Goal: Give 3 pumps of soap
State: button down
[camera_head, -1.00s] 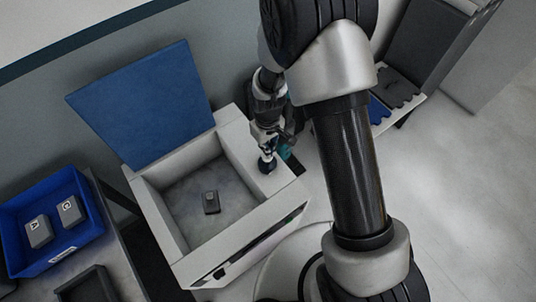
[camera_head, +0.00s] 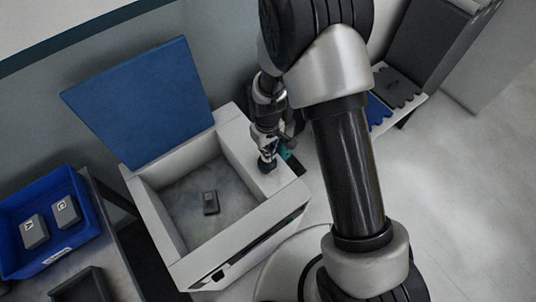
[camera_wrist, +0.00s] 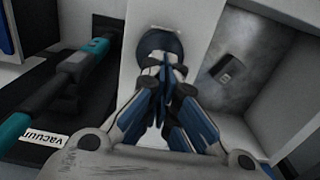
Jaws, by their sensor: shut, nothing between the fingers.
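The soap dispenser (camera_head: 267,168) shows as a small dark blue round thing on the white ledge beside the open box. In the wrist view its dark round body (camera_wrist: 160,41) is just beyond my fingertips, with a small pale and dark top part partly hidden by them. My gripper (camera_head: 267,152) points down over the dispenser. In the wrist view my gripper (camera_wrist: 164,76) has its fingers closed together with nothing between them. The fingertips look very near or touching the dispenser's top; I cannot tell which.
The white box (camera_head: 160,215) has its blue lid (camera_head: 140,100) raised and a small grey block (camera_head: 210,203) inside. A blue bin (camera_head: 20,265) with two grey blocks stands at left. A black and teal vacuum tool (camera_wrist: 62,88) lies beside the ledge.

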jog(key=shift+r+p, duration=1.1)
jog(key=shift+r, duration=0.3)
jog(key=shift+f, duration=0.2)
jog(key=shift+r, duration=0.2)
dwell(1.6)
dwell(0.7)
